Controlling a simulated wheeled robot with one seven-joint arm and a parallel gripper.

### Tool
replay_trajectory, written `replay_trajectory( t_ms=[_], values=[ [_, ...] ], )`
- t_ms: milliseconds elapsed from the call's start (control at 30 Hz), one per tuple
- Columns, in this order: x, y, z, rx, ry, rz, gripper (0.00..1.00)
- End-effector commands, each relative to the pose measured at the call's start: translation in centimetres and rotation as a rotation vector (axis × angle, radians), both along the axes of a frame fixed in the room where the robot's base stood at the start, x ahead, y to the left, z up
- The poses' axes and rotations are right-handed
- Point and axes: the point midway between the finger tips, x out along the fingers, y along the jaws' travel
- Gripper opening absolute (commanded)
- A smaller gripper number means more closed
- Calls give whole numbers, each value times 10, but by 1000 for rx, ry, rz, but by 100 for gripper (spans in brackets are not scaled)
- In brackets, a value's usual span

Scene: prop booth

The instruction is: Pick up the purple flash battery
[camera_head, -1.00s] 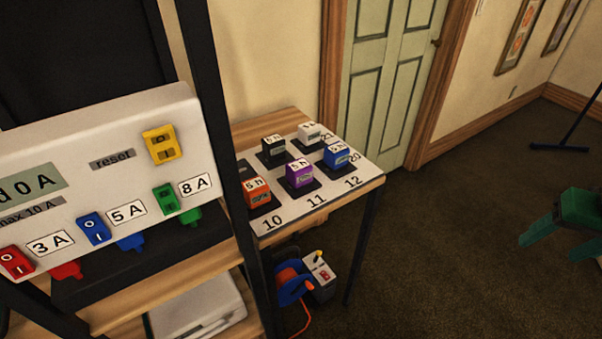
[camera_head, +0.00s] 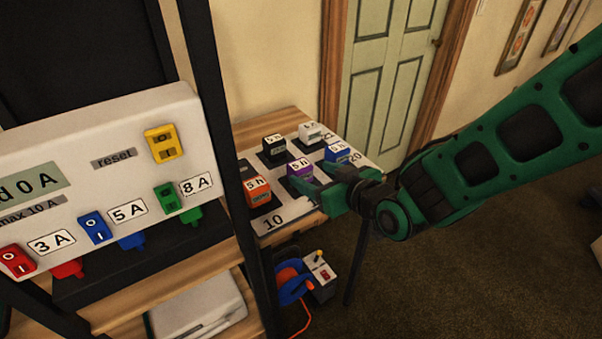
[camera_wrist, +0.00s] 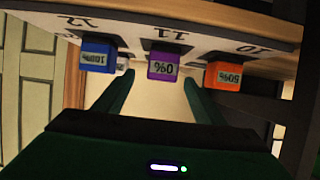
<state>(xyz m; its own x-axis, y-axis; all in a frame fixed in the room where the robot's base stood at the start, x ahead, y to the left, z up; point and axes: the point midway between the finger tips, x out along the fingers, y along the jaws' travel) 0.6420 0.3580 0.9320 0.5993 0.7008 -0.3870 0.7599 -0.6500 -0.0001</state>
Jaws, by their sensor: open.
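The purple flash battery (camera_head: 300,168) is a small block with a white top marked "5 h", on a dark square pad by the number 11. It is partly hidden behind my gripper in the head view. The wrist view shows its front (camera_wrist: 164,63) with a "0%" label, upside down. My green gripper (camera_head: 316,190) is open at the near side of the battery. In the wrist view the open fingers (camera_wrist: 157,80) lie on either side of the purple battery's line, with the battery apparently beyond their tips. Nothing is held.
An orange battery (camera_head: 257,191) and a blue battery (camera_head: 338,153) flank the purple one. A black battery (camera_head: 274,147) and a white battery (camera_head: 311,133) stand behind. A black rack post (camera_head: 222,150) and a white fuse panel (camera_head: 100,185) are at the left.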

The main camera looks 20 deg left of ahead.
Motion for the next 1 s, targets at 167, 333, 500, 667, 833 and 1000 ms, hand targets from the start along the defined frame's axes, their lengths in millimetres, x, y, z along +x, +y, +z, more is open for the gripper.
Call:
replay_trajectory(
  t_ms=[167,333,500,667,833,1000],
  values=[
    [10,16,-8,4,-3,4,64],
    [24,32,-17,3,-3,2,64],
    [31,40,-21,4,-3,2,64],
    [37,47,-27,4,-2,3,64],
    [48,61,-39,2,-2,3,64],
    [60,73,-45,4,-3,2,64]
  ],
)
